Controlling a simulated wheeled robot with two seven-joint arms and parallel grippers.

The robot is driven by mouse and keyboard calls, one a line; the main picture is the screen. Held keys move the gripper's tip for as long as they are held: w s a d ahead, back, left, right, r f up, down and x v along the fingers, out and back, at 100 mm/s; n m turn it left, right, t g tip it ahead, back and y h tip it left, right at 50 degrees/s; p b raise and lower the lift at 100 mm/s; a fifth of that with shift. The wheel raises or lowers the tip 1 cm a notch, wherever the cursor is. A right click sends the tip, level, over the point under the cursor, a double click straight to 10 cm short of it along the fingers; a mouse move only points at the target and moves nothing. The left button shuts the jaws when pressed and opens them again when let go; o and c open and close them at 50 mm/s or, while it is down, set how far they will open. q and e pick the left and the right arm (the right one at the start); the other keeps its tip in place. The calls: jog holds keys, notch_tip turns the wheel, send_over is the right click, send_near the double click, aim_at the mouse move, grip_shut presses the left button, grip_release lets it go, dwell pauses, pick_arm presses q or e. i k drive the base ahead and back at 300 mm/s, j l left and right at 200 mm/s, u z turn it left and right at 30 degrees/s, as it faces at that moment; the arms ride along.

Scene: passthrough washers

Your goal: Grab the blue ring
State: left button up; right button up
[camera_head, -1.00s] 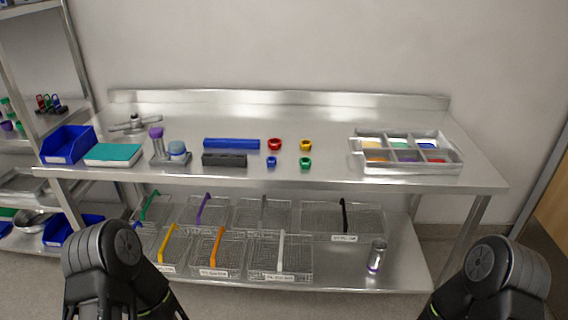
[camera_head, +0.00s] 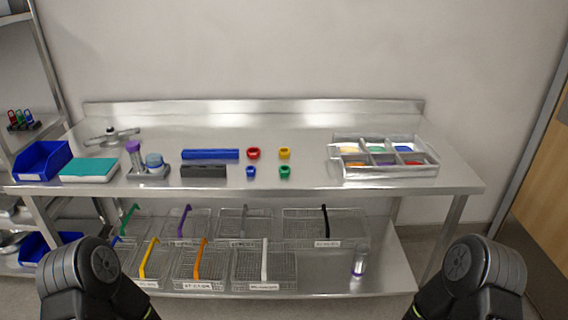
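The small blue ring (camera_head: 250,171) lies on the steel table (camera_head: 330,120), near its front middle. A red ring (camera_head: 253,153) lies just behind it, a yellow ring (camera_head: 284,153) behind and to the right, and a green ring (camera_head: 285,171) to its right. My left arm shows at the bottom left and my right arm at the bottom right. Both are well in front of the table and apart from the rings. The fingers of both grippers are outside the picture.
A long blue block (camera_head: 210,154) and a dark block (camera_head: 204,171) lie left of the rings. A compartment tray (camera_head: 432,170) stands at the right. A blue bin (camera_head: 42,160) and a teal-topped box (camera_head: 89,169) are at the left. Wire baskets (camera_head: 265,268) fill the lower shelf.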

aim_at(250, 169)
jog(key=i+z, duration=0.3)
jog(key=i, duration=0.2)
jog(key=i+z, duration=0.35)
jog(key=i, duration=0.15)
